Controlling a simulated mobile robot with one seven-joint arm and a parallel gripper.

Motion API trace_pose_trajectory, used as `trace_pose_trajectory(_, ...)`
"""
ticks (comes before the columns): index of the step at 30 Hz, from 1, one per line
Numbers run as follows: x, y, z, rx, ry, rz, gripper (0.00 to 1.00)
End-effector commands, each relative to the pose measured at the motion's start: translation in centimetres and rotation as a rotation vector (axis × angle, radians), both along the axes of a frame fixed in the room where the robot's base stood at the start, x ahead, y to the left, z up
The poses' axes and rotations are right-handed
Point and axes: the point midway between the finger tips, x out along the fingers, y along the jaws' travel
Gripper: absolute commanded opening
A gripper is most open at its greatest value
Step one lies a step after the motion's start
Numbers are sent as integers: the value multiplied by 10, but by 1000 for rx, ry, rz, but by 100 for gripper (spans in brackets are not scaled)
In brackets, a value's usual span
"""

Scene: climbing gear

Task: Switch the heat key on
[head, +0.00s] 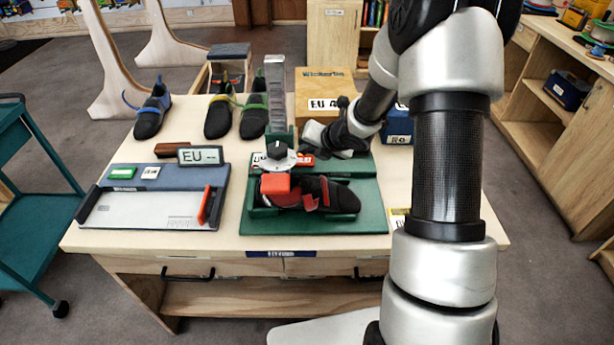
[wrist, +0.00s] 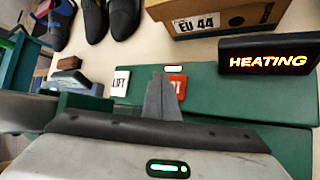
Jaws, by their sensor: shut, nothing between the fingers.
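The heat key is a red key (wrist: 178,87) with partly covered white lettering, on the green base of the shoe-stretching device (wrist: 225,108). In the head view its red label (head: 306,160) shows beside my wrist. A small white light (wrist: 173,68) glows just behind the key. A black display (wrist: 268,61) to its right reads "HEATING" in lit letters. A white key (wrist: 121,83) marked "LIFT" sits to its left. My gripper (wrist: 161,97) is shut and empty, its fingertips at the red key's left part and covering some of it. I cannot tell whether they touch.
A dark shoe (head: 332,196) lies on the device under a red block (head: 276,183). A upright column (head: 276,95) stands behind. A measuring board (head: 150,205) lies left, more shoes (head: 153,112) stand at the back left, and an "EU 44" box (wrist: 215,14) stands behind the device.

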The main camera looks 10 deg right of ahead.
Motion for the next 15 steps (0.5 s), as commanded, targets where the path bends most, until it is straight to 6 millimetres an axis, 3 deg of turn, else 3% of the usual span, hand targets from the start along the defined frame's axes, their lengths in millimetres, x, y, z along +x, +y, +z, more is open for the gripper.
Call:
trace_pose_trajectory(3, 0, 0, 18, -1, -1, 1, 0)
trace_pose_trajectory(15, 0, 0, 54, -1, 0, 1, 0)
